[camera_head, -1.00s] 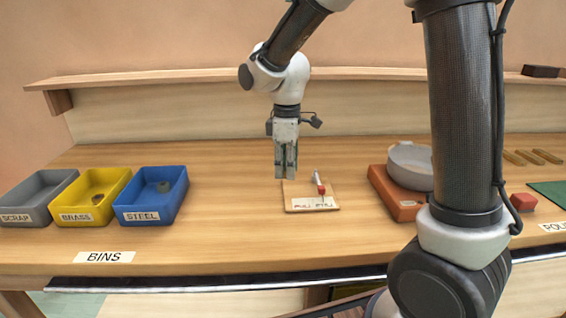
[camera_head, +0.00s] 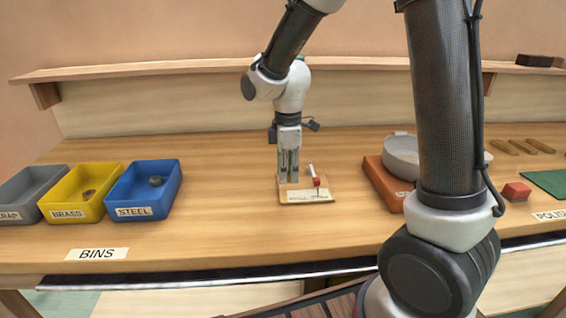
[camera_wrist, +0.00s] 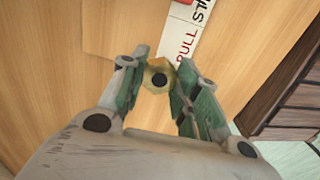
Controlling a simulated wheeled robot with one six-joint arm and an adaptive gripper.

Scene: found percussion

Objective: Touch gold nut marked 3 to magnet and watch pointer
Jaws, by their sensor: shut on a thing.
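My gripper (camera_head: 289,180) points straight down at the left side of the small wooden pointer board. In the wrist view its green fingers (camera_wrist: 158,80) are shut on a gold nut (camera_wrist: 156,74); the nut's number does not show. The pointer board (camera_head: 326,191) lies flat on the bench and has a white label with "PULL" readable in the wrist view (camera_wrist: 187,45). A red-ended magnet (camera_head: 316,182) on a pale bar stands on the board, just right of the fingers. In the wrist view only a bit of red (camera_wrist: 185,2) shows at the top edge. Contact between nut and magnet cannot be told.
Grey (camera_head: 42,186), yellow brass (camera_head: 113,197) and blue steel (camera_head: 172,194) bins stand at the left; brass and steel each hold a piece. A grey pan (camera_head: 399,154) sits on an orange base (camera_head: 374,172) at the right. Bench between bins and board is clear.

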